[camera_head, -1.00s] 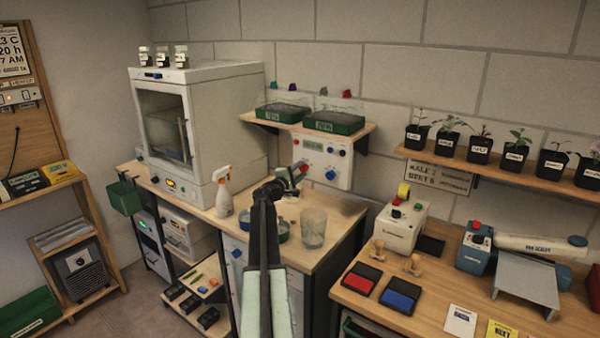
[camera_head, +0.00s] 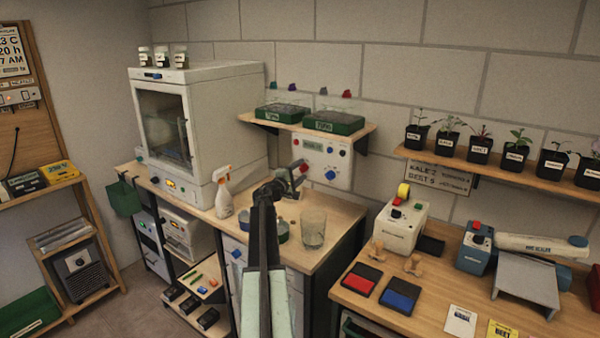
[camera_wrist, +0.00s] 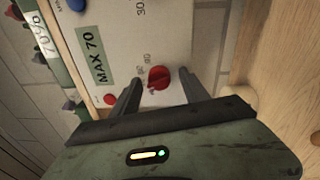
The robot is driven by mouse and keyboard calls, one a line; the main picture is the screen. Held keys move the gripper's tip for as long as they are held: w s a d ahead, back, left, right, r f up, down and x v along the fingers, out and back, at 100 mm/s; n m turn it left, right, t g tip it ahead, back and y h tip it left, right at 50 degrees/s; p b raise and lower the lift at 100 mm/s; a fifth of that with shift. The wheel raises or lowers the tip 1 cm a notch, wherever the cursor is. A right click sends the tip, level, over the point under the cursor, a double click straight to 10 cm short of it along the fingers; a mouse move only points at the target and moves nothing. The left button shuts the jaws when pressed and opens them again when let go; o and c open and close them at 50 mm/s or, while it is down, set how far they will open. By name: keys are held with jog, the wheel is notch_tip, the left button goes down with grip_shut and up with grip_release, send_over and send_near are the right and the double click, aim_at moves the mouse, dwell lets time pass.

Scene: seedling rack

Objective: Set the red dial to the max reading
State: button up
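The red dial (camera_wrist: 160,78) sits on the white wall panel (camera_wrist: 205,20), below the green label reading MAX 70 (camera_wrist: 91,54) in the panel's own orientation. Small numbers are printed around the dial, but its pointer is not clear. My gripper (camera_wrist: 158,88) is open in the wrist view, with one finger on each side of the dial. I cannot tell whether either finger touches it. In the head view my gripper (camera_head: 291,183) is in front of the panel (camera_head: 322,160), and the red dial (camera_head: 304,168) shows just beyond the fingertips.
A smaller red knob (camera_wrist: 110,99) and a blue knob (camera_wrist: 76,4) are also on the panel. A shelf with green trays (camera_head: 333,123) is above it. A spray bottle (camera_head: 223,192) and a clear cup (camera_head: 313,229) stand on the bench (camera_head: 322,262) below.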

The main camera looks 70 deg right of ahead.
jog(key=v, duration=0.8)
jog(key=shift+w, duration=0.1)
